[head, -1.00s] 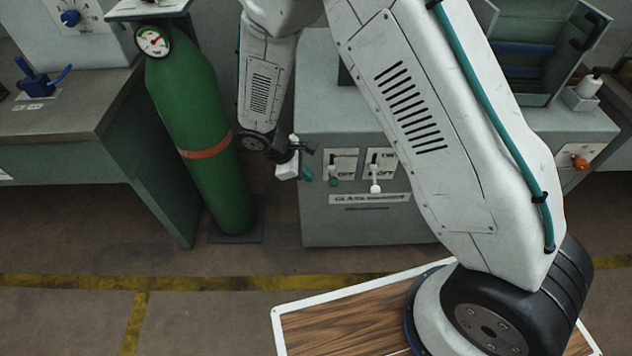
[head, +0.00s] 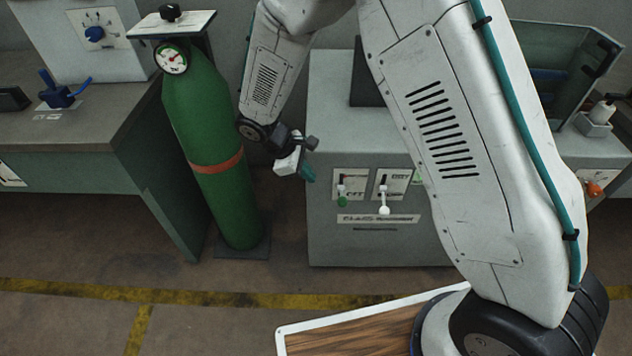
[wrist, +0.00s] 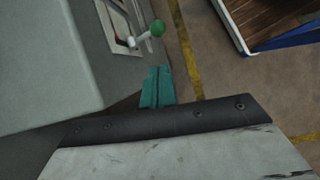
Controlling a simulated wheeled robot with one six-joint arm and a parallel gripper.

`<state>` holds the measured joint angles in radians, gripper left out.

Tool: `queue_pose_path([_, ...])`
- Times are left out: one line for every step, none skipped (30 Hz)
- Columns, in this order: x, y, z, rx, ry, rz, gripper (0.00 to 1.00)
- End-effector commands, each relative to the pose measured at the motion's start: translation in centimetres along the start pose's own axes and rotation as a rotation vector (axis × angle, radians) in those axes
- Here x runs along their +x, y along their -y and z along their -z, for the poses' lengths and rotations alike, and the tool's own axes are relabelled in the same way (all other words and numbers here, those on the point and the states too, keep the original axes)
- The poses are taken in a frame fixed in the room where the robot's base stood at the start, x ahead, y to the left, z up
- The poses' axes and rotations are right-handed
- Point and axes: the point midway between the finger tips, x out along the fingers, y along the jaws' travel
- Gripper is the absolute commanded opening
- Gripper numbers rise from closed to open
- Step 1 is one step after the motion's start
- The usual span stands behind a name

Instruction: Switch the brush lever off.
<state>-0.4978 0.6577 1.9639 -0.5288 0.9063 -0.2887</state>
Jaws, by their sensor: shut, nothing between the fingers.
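A green-knobbed lever (head: 342,202) and a white-knobbed lever (head: 384,210) stand side by side on white plates on the front of a grey cabinet (head: 335,245). Both knobs hang low on their plates. The small lettering is blurred, so I cannot tell which one is the brush lever. My gripper (head: 308,174) is shut and empty, up and left of the green knob and apart from it. In the wrist view its teal fingers (wrist: 158,76) are together, with the green knob (wrist: 157,28) just beyond them and not touching. The white lever is not visible there.
A green gas cylinder (head: 205,130) with a gauge stands left of the cabinet. A left bench (head: 100,125) bears a blue lever (head: 60,92). An orange knob (head: 594,189) is at the far right.

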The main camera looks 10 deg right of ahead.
Motion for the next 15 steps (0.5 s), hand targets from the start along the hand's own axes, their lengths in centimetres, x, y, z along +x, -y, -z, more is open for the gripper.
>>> queue_pose_path([0.7, -1.1, -0.4, 0.104, 0.008, 0.027, 0.0])
queue_pose_path([0.9, -1.5, -0.6, 0.169, 0.014, 0.04, 0.0])
queue_pose_path([1.1, -2.0, -0.7, 0.258, 0.02, 0.056, 0.0])
queue_pose_path([1.3, -2.3, -0.8, 0.322, 0.026, 0.066, 0.0])
queue_pose_path([1.4, -2.5, -0.9, 0.384, 0.033, 0.076, 0.0])
queue_pose_path([1.4, -2.8, -0.9, 0.46, 0.039, 0.085, 0.0])
queue_pose_path([1.4, -3.0, -0.9, 0.515, 0.044, 0.092, 0.0])
queue_pose_path([1.3, -3.0, -0.9, 0.56, 0.049, 0.096, 0.0])
queue_pose_path([1.3, -3.1, -0.9, 0.618, 0.056, 0.102, 0.0])
queue_pose_path([1.1, -3.1, -0.9, 0.652, 0.059, 0.103, 0.0])
queue_pose_path([1.1, -3.1, -0.9, 0.684, 0.062, 0.105, 0.0])
queue_pose_path([1.0, -3.0, -0.9, 0.717, 0.066, 0.107, 0.0])
queue_pose_path([1.0, -3.0, -0.9, 0.737, 0.069, 0.108, 0.0])
queue_pose_path([1.0, -3.0, -0.9, 0.751, 0.071, 0.108, 0.0])
queue_pose_path([1.0, -3.0, -0.9, 0.765, 0.073, 0.108, 0.0])
